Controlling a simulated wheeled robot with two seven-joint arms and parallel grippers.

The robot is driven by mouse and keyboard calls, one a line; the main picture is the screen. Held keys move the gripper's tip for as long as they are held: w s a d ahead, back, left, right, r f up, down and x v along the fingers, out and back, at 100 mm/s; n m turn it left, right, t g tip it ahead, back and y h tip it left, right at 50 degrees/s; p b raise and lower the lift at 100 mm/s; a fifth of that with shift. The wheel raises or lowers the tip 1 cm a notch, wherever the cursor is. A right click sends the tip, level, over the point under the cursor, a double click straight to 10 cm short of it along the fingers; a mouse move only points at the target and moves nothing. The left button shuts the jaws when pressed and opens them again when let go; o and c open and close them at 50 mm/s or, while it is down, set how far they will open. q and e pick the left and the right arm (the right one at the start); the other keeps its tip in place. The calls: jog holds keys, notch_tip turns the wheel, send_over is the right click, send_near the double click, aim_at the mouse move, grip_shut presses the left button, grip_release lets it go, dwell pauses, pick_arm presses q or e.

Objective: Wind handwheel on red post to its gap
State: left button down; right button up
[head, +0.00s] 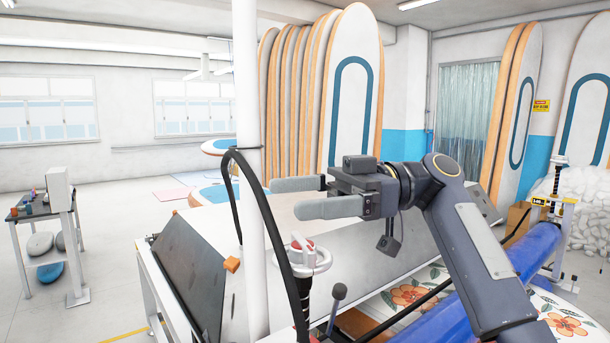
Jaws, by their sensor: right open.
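A white handwheel (318,262) with a red hub sits on top of an upright post with a dark sleeve, at the lower middle of the head view. A black hose passes in front of its left part, and the lower post is partly hidden. I cannot make out a gap mark on it. My right gripper (287,198) is open and empty, its two pale fingers pointing left. It appears above the handwheel in the picture, apart from it. A second wheel-topped post (557,177) stands at the far right. My left gripper is out of view.
A white vertical pole (247,120) and a black hose (275,235) stand close left of the handwheel. A dark-tipped lever (338,292) rises beside it. A blue roller (535,250) and a flowered board (410,297) lie at right. Boards (352,100) lean behind.

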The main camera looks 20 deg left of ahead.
jog(key=s+d+r+b, duration=0.2)
jog(key=s+r+b, duration=0.1)
jog(key=s, duration=0.5)
jog(key=shift+s+d+r+b, duration=0.25)
jog(key=shift+s+r+b, duration=0.15)
jog(key=shift+r, duration=0.2)
